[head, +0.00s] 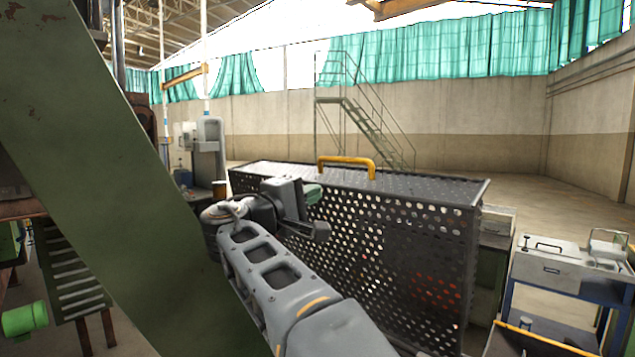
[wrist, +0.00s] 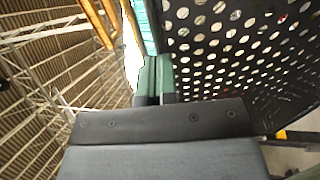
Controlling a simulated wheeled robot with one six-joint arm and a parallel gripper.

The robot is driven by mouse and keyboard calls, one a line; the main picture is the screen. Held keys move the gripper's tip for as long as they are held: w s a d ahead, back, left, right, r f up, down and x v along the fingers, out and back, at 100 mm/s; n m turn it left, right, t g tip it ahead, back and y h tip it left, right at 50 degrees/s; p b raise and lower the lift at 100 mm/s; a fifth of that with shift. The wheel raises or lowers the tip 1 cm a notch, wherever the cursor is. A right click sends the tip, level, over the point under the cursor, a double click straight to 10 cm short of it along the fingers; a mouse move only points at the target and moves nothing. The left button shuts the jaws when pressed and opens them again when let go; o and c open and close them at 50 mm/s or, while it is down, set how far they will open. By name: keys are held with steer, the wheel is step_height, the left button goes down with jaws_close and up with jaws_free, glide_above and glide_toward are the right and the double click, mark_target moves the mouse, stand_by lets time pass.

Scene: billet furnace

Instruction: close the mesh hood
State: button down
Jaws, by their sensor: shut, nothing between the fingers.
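The mesh hood (head: 400,255) is a dark perforated metal box that fills the middle of the head view. A yellow handle (head: 346,162) stands on its top near the back. Red and white shapes show through its holes. In the wrist view, its perforated panel (wrist: 235,45) fills the upper right. My gripper (head: 314,194) is at the hood's near side, toward its upper left, below the handle. Its green fingers (wrist: 153,82) are together and empty, beside the panel's edge. I cannot tell whether they touch it. The hood's lower edge is partly hidden by my arm.
A green slanted beam (head: 95,180) crosses the left, close to my arm. A blue cart (head: 575,275) with a grey box stands at the right. Metal stairs (head: 365,115) stand behind the hood. Open floor (head: 545,185) lies at the back right.

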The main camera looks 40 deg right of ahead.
steer(key=shift+p+x, duration=0.35)
steer(key=shift+x, duration=0.85)
